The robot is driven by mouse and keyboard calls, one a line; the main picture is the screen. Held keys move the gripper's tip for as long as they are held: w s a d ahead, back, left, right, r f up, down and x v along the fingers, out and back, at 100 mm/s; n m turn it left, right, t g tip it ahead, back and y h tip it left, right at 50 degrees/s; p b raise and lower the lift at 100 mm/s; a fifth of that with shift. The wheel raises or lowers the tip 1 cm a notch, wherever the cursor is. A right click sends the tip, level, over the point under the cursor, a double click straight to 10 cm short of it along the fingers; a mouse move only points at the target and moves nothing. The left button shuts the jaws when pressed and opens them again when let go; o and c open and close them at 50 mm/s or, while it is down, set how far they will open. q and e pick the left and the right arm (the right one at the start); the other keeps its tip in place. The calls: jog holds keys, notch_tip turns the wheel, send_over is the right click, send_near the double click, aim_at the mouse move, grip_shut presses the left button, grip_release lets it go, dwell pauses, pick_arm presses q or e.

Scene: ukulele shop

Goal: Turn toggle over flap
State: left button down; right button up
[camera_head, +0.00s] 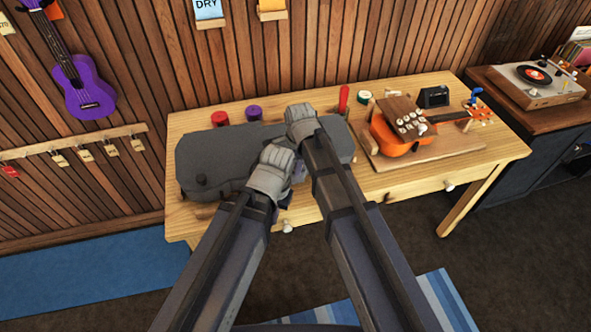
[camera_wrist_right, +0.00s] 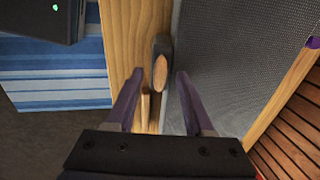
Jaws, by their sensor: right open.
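A grey hard case (camera_head: 225,150) lies closed on the wooden table, and its textured grey surface fills the right of the wrist view (camera_wrist_right: 240,70). In the wrist view a small dark piece with an oval wooden face (camera_wrist_right: 161,72), apparently the toggle, sits at the case edge. My right gripper (camera_wrist_right: 160,75) is open, with one purple finger on either side of it; I see no grip. I cannot make out a flap. In the head view my right gripper (camera_head: 298,170) is at the case's front side, partly hidden.
A thin wooden peg (camera_wrist_right: 145,104) shows between my fingers. An orange ukulele (camera_head: 395,137) lies on a board to the right on the table. Red (camera_head: 219,118) and purple (camera_head: 253,112) round pots stand behind the case. The floor before the table has a striped rug (camera_head: 445,300).

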jog(key=shift+f, duration=0.2)
grip_shut()
dwell(0.3)
